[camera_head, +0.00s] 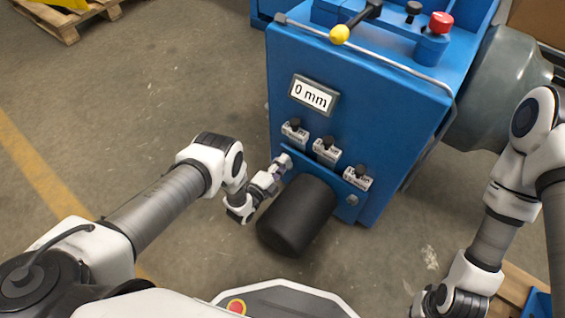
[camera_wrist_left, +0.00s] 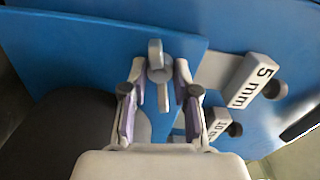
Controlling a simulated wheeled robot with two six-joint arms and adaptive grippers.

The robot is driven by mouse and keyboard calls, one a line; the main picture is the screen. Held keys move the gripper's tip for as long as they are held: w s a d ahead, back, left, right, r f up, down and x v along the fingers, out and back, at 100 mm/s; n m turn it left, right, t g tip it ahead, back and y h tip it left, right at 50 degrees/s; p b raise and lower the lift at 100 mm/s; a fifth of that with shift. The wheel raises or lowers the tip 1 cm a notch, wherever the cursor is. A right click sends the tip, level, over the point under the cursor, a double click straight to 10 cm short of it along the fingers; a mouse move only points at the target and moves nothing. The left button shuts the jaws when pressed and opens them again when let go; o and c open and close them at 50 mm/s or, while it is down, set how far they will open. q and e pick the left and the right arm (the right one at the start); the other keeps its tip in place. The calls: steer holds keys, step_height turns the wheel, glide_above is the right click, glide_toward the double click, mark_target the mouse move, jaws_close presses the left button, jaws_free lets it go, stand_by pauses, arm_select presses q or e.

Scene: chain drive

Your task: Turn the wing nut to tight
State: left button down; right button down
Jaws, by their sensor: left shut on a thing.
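The wing nut (camera_wrist_left: 157,60) is grey and sits at the edge of a blue plate (camera_wrist_left: 90,45) on the machine's front. In the left wrist view its wings stand up and down the picture, between my two fingers. My left gripper (camera_wrist_left: 157,72) is shut on the wing nut; it also shows in the head view (camera_head: 282,164), at the plate's upper left corner. There the gripper mostly hides the nut. My right arm is at the right of the head view, and its gripper is out of the picture.
The blue machine (camera_head: 400,130) carries a display (camera_head: 314,95) reading "0 mm" and labelled blocks with black knobs (camera_head: 327,143). A black cylinder (camera_head: 297,215) juts out close beside my left gripper. A yellow-knobbed lever (camera_head: 340,34) and red button (camera_head: 441,22) are on top.

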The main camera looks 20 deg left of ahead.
arm_select(q)
steer(key=shift+s+f+m, duration=0.1)
steer(key=shift+m, duration=1.5)
steer(key=c, duration=1.1)
jaws_free()
steer(key=shift+c, duration=0.2)
steer(key=v, duration=1.2)
